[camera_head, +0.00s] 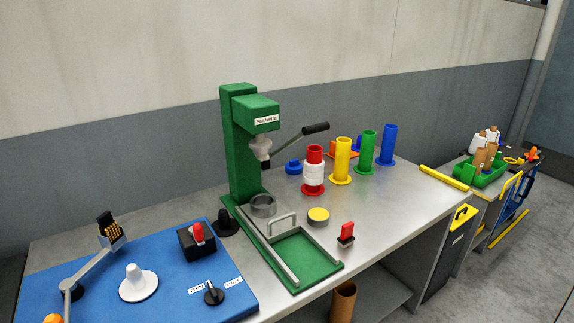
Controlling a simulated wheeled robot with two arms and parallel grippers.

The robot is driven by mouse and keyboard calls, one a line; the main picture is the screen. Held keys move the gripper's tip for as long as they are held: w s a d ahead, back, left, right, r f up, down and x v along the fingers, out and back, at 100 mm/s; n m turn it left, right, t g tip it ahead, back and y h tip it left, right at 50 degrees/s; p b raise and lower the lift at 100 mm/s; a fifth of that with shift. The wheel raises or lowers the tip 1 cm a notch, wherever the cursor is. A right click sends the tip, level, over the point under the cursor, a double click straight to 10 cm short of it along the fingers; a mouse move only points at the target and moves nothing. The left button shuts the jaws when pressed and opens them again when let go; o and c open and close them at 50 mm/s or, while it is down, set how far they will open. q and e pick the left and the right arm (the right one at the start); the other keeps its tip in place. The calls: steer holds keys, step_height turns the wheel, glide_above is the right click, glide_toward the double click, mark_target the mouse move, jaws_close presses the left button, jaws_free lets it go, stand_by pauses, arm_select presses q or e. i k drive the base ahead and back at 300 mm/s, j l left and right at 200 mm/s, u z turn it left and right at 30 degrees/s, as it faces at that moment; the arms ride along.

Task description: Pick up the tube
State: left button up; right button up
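Several upright tubes with flanged bases stand in a row on the metal bench: a red tube (315,153) with a white winding around its middle, a yellow tube (342,162), a green tube (365,153) and a blue tube (388,145) at the far right. A brown cardboard-like tube (343,302) stands lower down, below the bench's front edge; its lower part is cut off by the frame. The view does not show which tube the task means. Neither of my grippers is in view.
A green press (242,150) with a black-handled lever stands left of the tubes. A blue board (110,275) with knobs and a jointed arm fills the front left. A green crate (480,174) sits on a farther table. The bench right of the red switch (347,230) is clear.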

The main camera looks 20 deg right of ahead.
mark_target(314, 164)
steer(key=l+u, duration=0.15)
steer(key=l, duration=0.5)
steer(key=l+u, duration=0.15)
steer(key=l, duration=0.55)
steer(key=l+u, duration=0.15)
steer(key=l, duration=0.5)
steer(key=k+l+u, duration=0.15)
steer(key=l, duration=0.5)
